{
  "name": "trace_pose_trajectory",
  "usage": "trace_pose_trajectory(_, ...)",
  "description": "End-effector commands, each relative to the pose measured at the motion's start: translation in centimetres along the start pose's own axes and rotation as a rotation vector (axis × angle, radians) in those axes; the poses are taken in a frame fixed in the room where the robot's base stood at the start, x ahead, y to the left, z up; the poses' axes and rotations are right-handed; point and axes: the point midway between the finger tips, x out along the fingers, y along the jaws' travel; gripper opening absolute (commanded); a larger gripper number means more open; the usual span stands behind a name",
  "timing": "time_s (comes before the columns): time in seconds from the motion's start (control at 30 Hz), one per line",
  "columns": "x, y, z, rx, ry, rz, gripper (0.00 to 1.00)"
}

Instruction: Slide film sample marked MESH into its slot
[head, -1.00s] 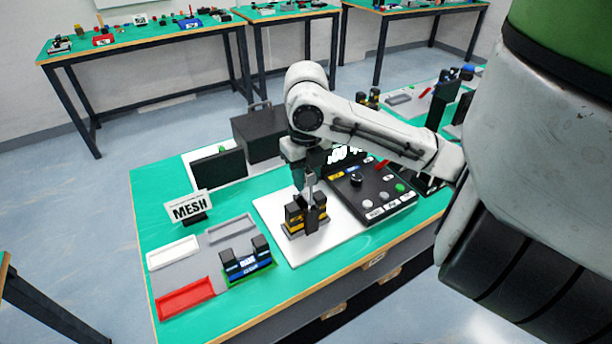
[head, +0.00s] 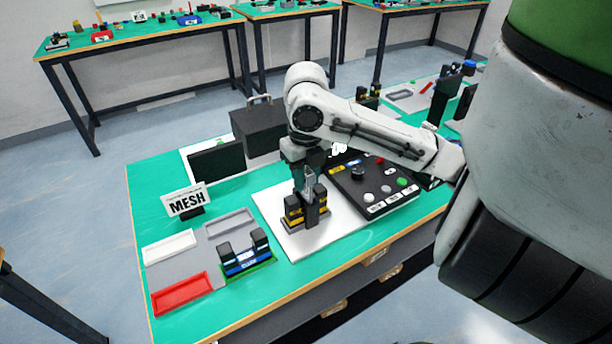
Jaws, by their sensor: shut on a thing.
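My gripper (head: 308,198) points down at the black and yellow holder (head: 293,212) on the white board. It is shut on a thin piece that I take to be the film sample (head: 309,183); no marking on it is readable. The piece stands upright beside or between the holder's posts; I cannot tell whether it sits in a slot. A white sign reading MESH (head: 187,201) stands at the left of the green table. In front of it is a black and blue holder (head: 245,257) with two posts on a green base; its small label is not readable.
The white board (head: 270,205) lies under the yellow holder. A black control box (head: 372,190) with buttons stands close on the right. A red tray (head: 182,292), a white tray (head: 169,246) and a grey tray (head: 230,221) lie at left. A dark case (head: 258,130) stands behind.

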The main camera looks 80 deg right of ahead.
Motion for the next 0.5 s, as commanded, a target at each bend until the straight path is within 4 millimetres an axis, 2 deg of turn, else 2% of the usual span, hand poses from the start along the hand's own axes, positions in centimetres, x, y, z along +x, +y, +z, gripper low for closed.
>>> trace_pose_trajectory(0.5, 1.6, 0.0, 0.0, 0.0, 0.0, 0.0, 0.0)
